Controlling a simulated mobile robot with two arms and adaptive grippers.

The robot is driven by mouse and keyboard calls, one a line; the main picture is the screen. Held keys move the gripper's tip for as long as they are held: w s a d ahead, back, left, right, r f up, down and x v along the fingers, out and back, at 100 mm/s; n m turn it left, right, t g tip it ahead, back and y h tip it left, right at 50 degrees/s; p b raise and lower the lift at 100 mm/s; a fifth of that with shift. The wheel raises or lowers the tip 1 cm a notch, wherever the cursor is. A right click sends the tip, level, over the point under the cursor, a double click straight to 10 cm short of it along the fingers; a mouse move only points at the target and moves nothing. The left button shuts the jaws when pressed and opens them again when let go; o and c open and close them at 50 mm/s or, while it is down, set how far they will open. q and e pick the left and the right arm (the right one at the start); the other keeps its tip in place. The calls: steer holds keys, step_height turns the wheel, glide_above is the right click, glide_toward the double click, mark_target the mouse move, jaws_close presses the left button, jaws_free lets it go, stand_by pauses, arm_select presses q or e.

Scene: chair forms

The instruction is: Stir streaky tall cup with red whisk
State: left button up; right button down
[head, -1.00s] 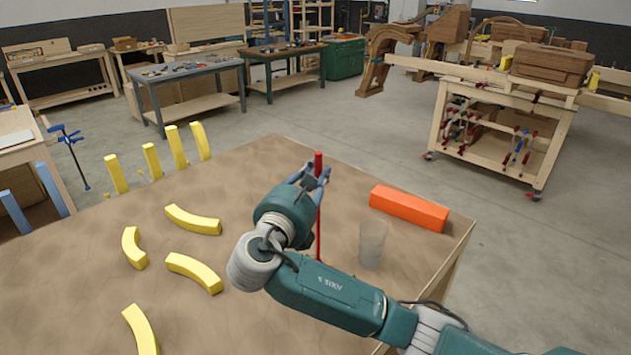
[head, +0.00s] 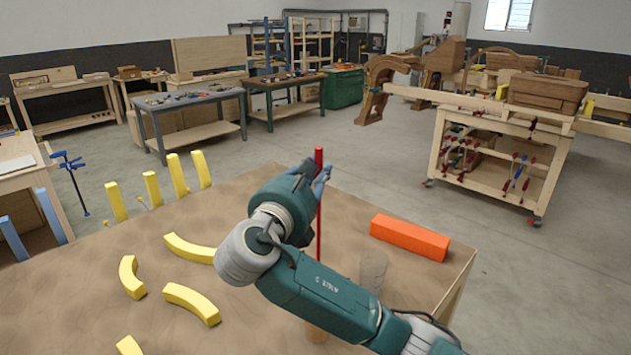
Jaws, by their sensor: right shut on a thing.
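The red whisk (head: 319,228) is a thin upright red stick. My right gripper (head: 321,180) is shut on its upper part, and my arm hides its lower end. A tan, wood-coloured round base (head: 316,333) shows on the table below my arm, in line with the whisk. It looks like the bottom of the streaky tall cup, but its upper part is hidden. I cannot tell whether the whisk is inside it. A clear glass (head: 373,270) stands to the right, apart from the whisk. My left gripper is not in view.
An orange block (head: 410,238) lies near the table's right edge. Several curved yellow pieces (head: 191,302) lie on the left of the brown table (head: 240,325). Yellow posts (head: 152,188) stand at its far left edge. Workbenches stand farther back.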

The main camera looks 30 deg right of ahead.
steer(key=shift+r, duration=2.8)
